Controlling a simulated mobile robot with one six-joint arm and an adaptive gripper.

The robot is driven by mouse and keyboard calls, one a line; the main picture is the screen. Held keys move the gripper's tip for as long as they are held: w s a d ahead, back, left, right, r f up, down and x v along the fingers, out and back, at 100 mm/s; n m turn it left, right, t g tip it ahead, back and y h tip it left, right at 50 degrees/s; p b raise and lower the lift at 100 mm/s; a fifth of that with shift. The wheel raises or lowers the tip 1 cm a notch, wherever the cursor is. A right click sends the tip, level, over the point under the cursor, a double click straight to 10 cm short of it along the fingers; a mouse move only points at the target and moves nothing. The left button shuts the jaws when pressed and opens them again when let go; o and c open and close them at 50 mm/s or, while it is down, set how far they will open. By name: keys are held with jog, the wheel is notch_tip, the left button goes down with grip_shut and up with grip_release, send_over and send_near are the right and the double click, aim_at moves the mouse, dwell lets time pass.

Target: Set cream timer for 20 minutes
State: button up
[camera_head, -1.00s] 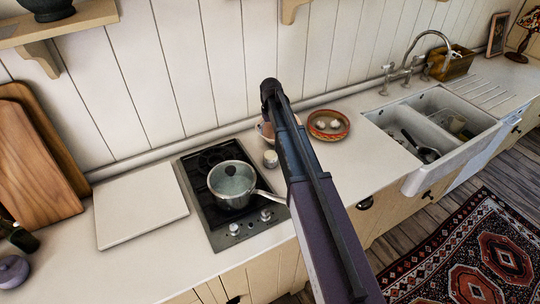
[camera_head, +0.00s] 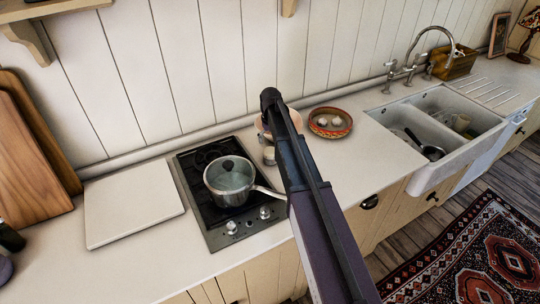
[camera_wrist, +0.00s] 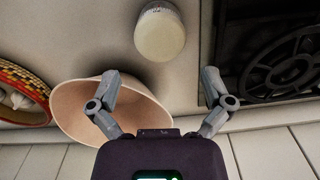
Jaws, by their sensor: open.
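The cream timer (camera_head: 269,156) is a small round cream piece on the counter, between the hob and my arm, partly hidden by the arm in the head view. In the wrist view the timer (camera_wrist: 160,33) is at the top middle, with a pale round top; no markings on it can be read. My gripper (camera_wrist: 160,80) is open and empty. Its two fingers are spread, and the timer lies beyond the fingertips, apart from them. In the head view my arm hides the gripper.
A pinkish bowl (camera_wrist: 110,115) appears behind the left finger, close to it. A patterned bowl with eggs (camera_head: 330,123) stands right of my arm. Left of the timer is the hob (camera_head: 208,210) with a steel pan (camera_head: 230,182), its handle pointing towards my arm.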

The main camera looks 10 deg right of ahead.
aim_at(270, 150)
jog(key=shift+f+b, duration=2.75)
jog(key=shift+f, duration=0.3)
jog(key=c, duration=0.9)
